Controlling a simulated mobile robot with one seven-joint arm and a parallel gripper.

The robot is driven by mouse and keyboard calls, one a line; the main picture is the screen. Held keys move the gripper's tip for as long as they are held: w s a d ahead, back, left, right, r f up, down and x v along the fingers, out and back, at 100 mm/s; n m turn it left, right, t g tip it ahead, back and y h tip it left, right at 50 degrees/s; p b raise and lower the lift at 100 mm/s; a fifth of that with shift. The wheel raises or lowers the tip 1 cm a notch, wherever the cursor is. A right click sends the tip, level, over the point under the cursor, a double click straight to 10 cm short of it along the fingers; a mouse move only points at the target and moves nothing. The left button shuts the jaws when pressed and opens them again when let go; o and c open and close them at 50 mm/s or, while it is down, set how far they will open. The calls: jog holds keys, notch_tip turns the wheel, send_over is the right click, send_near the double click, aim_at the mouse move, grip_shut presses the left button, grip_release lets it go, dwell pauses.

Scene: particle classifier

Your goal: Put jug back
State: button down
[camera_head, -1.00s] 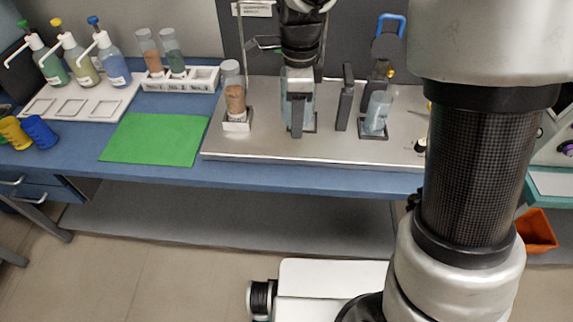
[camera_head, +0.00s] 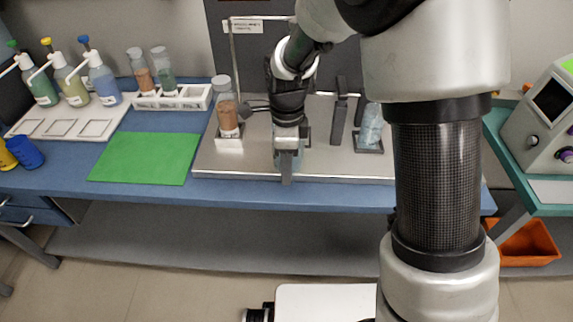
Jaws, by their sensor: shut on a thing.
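My gripper (camera_head: 289,150) points down over the front middle of the steel plate (camera_head: 222,169). It is shut on a pale blue, see-through jug (camera_head: 296,160), which its fingers largely hide. The jug looks upright, but I cannot tell whether its base touches the plate. A second clear jug (camera_head: 370,124) stands in a square holder on the right of the plate, partly behind my arm.
A tube with orange-brown grains (camera_head: 228,112) stands in a white holder on the plate's left. A dark upright post (camera_head: 340,112) stands between the jugs. A green mat (camera_head: 145,158), a white tube rack (camera_head: 190,98) and pump bottles (camera_head: 104,80) are further left. The mat is clear.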

jog(key=shift+r, duration=0.1)
jog(key=c, duration=1)
grip_release()
notch_tip(320, 180, up, 12)
jog(key=shift+d+r+p, duration=0.1)
jog(key=shift+p, duration=0.95)
jog(key=shift+s+d+r+n+t, duration=0.95)
jog(key=shift+s+d+r+n, duration=0.85)
jog(key=shift+s+d+n, duration=0.95)
jog(key=shift+s+d+r+n+t, duration=0.9)
jog(key=shift+s+d+r+n, duration=1.05)
jog(key=shift+s+n, duration=1.25)
jog(key=shift+s+d+r+n+t, duration=0.95)
jog(key=shift+s+d+r+n, duration=0.65)
jog(key=shift+s+d+n, duration=1.2)
